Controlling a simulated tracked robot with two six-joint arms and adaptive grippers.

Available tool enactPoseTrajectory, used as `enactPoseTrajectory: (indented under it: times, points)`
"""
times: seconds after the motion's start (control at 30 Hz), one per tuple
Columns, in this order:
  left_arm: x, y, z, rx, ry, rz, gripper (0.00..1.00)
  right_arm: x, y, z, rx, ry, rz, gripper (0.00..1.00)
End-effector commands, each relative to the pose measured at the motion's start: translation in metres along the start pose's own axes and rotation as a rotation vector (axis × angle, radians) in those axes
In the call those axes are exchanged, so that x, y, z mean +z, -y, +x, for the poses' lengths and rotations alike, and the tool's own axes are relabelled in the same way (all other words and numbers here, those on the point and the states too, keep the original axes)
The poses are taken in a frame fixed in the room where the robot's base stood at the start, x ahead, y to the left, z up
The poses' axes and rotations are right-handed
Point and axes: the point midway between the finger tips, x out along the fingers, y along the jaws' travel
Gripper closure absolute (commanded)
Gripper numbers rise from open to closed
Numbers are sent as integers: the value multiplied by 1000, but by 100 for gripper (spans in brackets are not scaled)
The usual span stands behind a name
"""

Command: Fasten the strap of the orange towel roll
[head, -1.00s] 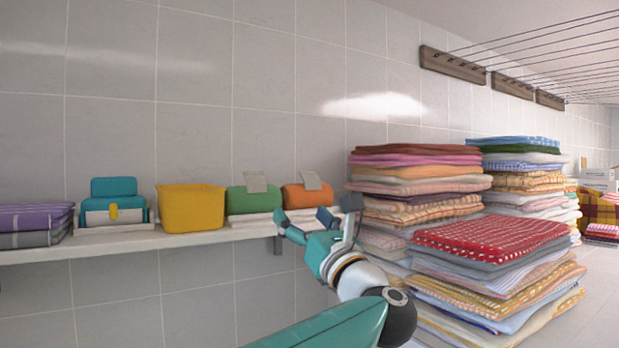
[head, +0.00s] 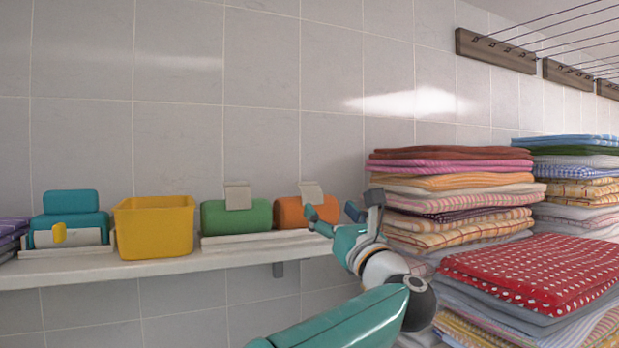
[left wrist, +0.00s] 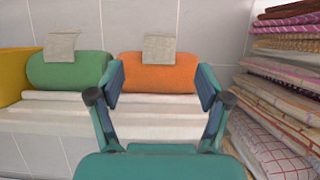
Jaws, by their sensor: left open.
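The orange towel roll (head: 290,212) lies at the right end of the wall shelf (head: 180,262). Its pale strap (head: 311,192) stands up above the top of the roll. In the left wrist view the roll (left wrist: 158,76) sits ahead, with the strap (left wrist: 158,48) upright at its top middle. My left gripper (head: 332,212) is open and empty in front of the roll, and hides part of its right side in the head view. In the left wrist view its fingers (left wrist: 159,92) are spread either side of the roll's lower front. My right gripper is not in view.
A green roll (head: 237,217) with a raised strap lies left of the orange one. Further left are a yellow bin (head: 155,227) and a teal roll (head: 70,202). Tall stacks of folded towels (head: 450,190) stand close on the right. The wall above the shelf is clear.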

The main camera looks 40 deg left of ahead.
Motion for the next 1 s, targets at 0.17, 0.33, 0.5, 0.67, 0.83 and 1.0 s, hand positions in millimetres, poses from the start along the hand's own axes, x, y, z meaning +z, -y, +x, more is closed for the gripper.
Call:
enactPoseTrajectory:
  times: [0.17,0.33,0.5,0.67,0.83,1.0]
  points:
    - [5,-1,44,5,0,2,23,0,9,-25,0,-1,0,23]
    - [5,0,79,3,0,2,23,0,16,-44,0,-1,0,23]
    - [4,0,103,1,0,1,23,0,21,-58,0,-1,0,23]
    - [2,0,114,0,0,-1,23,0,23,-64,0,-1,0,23]
    - [0,1,117,-2,0,-1,23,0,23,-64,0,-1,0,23]
    - [0,1,116,-2,0,-1,23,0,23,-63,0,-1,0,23]
